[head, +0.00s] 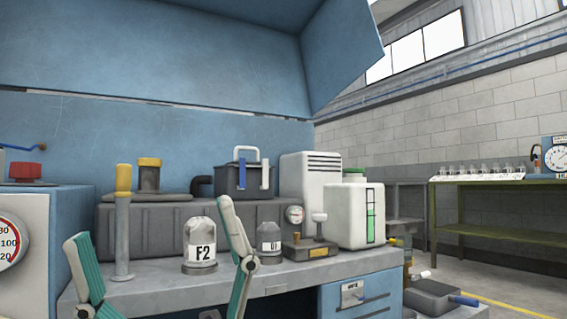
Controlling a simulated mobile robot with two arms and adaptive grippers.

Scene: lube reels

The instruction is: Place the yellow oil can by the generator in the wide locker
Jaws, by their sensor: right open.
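My right gripper (150,222) is in the lower left of the head view. Its two white and teal fingers are spread wide apart, with nothing held between them. They are in front of a grey workbench (290,275). My left gripper is not in view. I cannot make out a yellow oil can, a generator or a wide locker for certain. Yellow shows on the cap of a grey post (123,225) and on top of a squat dark fitting (149,178).

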